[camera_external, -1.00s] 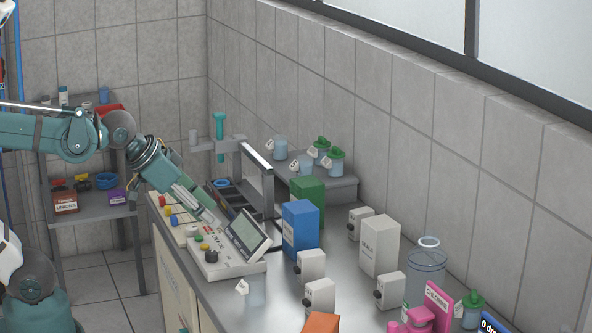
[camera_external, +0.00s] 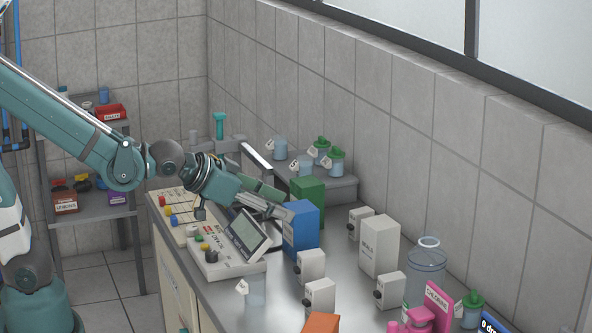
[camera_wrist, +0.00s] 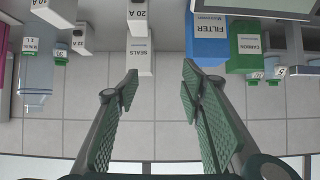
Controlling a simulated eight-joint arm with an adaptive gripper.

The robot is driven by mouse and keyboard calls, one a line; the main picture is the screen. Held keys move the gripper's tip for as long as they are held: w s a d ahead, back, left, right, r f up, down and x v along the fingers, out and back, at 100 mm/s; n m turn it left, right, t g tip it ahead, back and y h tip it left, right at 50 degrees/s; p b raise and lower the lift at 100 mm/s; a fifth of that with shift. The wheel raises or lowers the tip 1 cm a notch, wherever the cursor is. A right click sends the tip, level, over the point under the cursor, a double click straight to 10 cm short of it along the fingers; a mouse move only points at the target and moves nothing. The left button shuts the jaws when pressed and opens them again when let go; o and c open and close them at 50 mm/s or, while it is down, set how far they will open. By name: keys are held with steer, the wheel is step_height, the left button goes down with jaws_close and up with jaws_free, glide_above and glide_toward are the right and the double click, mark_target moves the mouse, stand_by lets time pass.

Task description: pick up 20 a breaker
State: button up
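The 20 A breaker (camera_wrist: 138,17) is a white block at the top edge of the wrist view, cut off, in front of the white SEALS box (camera_wrist: 140,58). In the external view my gripper (camera_external: 282,211) is by the left side of the blue FILTER box (camera_external: 301,228), above and behind the breaker.
Other white breakers (camera_external: 320,298) (camera_external: 390,291) (camera_external: 361,224) stand nearby. The green CARBON box (camera_external: 307,200) is behind FILTER. The display console (camera_external: 228,260) and a small beaker (camera_external: 256,291) lie left. Bare bench (camera_external: 345,277) shows between the boxes.

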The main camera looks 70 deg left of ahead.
steer(key=t+p, duration=0.2)
glide_above(306, 253)
steer(key=shift+h, duration=0.4)
steer(key=shift+s+f+b, duration=0.2)
steer(key=shift+f, duration=2.6)
steer(key=shift+s+f+b, duration=0.15)
steer(key=shift+f, duration=2.65)
steer(key=shift+b+x, duration=0.3)
steer(key=shift+x, duration=1)
steer(key=shift+w, duration=0.1)
steer(key=shift+b+x, duration=0.8)
steer(key=shift+x, duration=1.7)
steer(key=shift+f, duration=0.1)
steer(key=c, duration=1.1)
